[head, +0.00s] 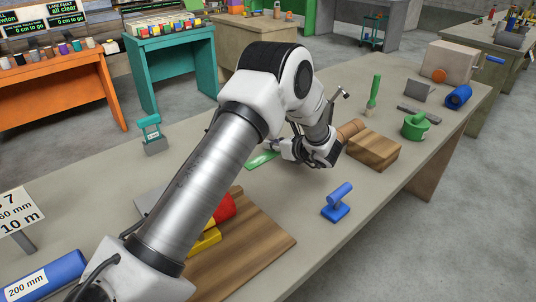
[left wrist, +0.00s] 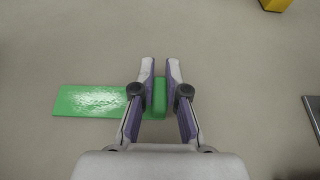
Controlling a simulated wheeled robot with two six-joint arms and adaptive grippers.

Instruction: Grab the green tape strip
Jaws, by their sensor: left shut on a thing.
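The green tape strip (head: 262,159) lies flat on the grey table, just left of my left gripper (head: 283,149) in the head view. In the left wrist view the green tape strip (left wrist: 90,100) stretches left from my left gripper (left wrist: 160,62). A raised green end part of it sits between the two fingers, which are shut on it. The strip appears to rest on the table. My right gripper is in neither view.
A wooden block (head: 373,151) stands right of the gripper, and a blue-handled tool (head: 337,203) lies in front. A wooden board (head: 255,245) with red and yellow items is nearer. The table around the strip is mostly clear.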

